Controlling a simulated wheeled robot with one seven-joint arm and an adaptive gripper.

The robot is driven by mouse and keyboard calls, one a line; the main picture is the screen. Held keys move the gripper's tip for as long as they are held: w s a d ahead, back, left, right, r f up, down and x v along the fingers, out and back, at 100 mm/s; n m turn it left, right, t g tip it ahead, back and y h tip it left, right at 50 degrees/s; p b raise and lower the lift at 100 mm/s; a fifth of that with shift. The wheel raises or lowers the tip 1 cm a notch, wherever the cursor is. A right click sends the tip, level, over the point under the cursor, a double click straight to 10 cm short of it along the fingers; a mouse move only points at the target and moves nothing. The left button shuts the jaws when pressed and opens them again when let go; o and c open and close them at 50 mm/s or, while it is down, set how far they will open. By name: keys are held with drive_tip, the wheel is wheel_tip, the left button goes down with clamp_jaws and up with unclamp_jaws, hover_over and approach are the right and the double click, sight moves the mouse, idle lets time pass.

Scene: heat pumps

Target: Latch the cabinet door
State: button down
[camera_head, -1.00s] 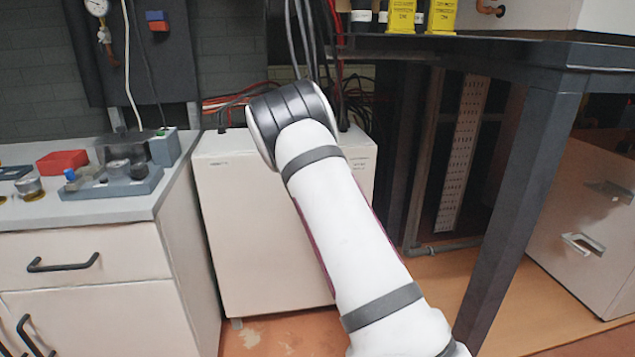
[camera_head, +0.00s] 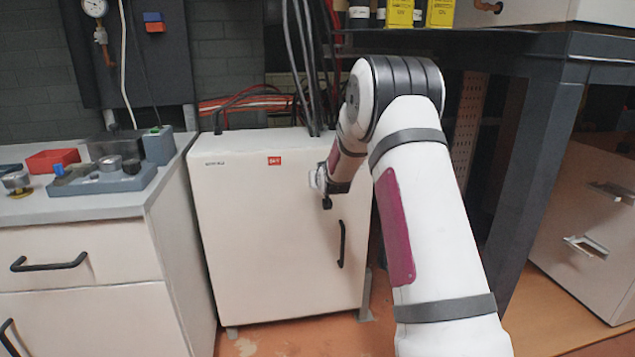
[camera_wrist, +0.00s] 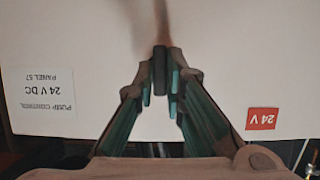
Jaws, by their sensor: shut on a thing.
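The white cabinet door (camera_head: 262,240) looks flush with its cabinet in the head view and fills much of the wrist view (camera_wrist: 225,60). A black bar handle (camera_head: 341,244) is on the door's right side. My gripper (camera_head: 322,186) is in front of the door's upper right, above that handle. In the wrist view my gripper (camera_wrist: 161,88) has its fingers closed around a small upright black latch piece (camera_wrist: 160,70) that stands out from the door. The contact between the fingertips and the piece is partly hidden. Whether the latch is engaged cannot be seen.
A grey-topped counter (camera_head: 110,205) stands close on the left. A dark table leg (camera_head: 525,170) and tabletop edge (camera_head: 500,45) are on the right. Cables (camera_head: 297,70) hang behind the cabinet.

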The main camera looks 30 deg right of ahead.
idle(0.3)
drive_tip(key=c, duration=1.7)
unclamp_jaws()
drive_tip(key=shift+o, duration=0.2)
drive_tip(key=v, duration=1.2)
